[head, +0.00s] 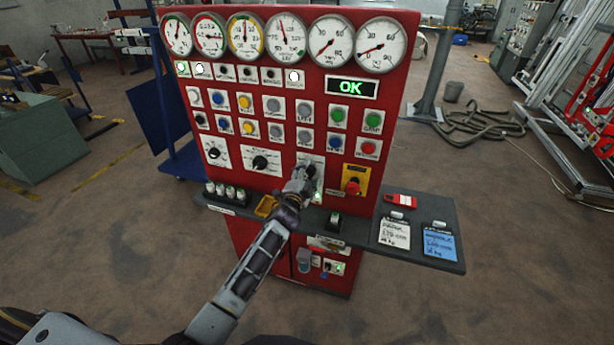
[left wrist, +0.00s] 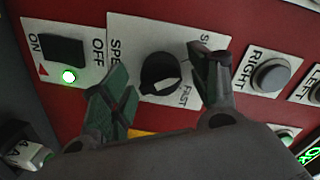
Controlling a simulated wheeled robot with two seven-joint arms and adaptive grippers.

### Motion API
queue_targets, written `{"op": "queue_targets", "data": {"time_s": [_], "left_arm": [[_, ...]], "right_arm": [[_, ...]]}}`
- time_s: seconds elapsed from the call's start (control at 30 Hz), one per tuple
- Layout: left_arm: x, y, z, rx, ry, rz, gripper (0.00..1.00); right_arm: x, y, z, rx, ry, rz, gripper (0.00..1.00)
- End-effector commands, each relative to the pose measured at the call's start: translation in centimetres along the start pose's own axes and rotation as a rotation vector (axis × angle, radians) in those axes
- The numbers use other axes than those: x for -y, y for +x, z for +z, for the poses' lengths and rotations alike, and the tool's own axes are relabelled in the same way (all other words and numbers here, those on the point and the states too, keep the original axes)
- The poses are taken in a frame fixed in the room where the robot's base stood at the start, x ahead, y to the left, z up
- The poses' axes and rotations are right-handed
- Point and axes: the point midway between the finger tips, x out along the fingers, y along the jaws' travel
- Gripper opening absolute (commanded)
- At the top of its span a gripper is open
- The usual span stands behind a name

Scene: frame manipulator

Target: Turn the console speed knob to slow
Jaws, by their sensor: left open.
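The speed knob (left wrist: 160,72) is a round black knob with a white mark on its lower part, near the word FAST. It sits on a white plate (left wrist: 139,40) lettered SPE, partly covered by a finger. My left gripper (left wrist: 158,88) is open, with one green-padded finger on each side of the knob. I cannot tell whether the fingers touch it. In the head view my left gripper (head: 298,187) is at the lower middle of the red console (head: 290,95), in front of a white plate (head: 313,164), and the knob is hidden there. My right gripper is out of view.
An on/off switch (left wrist: 62,50) with a lit green lamp and a RIGHT button (left wrist: 271,75) flank the knob. In the head view a red-and-yellow stop button (head: 353,186) is right of my gripper. A grey shelf (head: 452,213) with cards juts out below.

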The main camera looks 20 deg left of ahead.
Motion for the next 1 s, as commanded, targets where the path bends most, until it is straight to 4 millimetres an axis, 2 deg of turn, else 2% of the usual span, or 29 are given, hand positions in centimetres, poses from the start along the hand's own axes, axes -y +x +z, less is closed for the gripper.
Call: {"op": "queue_targets", "data": {"time_s": [0.2, 0.47, 1.0], "left_arm": [[0.1, 0.0, 0.0, -0.001, 0.001, -0.001, 0.61], [0.1, -0.8, 0.0, -0.001, 0.001, -0.001, 0.61], [0.0, -5.2, 0.0, -0.001, 0.001, 0.0, 0.61]], "right_arm": [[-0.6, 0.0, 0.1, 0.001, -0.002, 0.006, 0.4], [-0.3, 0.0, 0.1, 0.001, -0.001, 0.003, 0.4], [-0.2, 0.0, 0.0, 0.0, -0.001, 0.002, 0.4]]}}
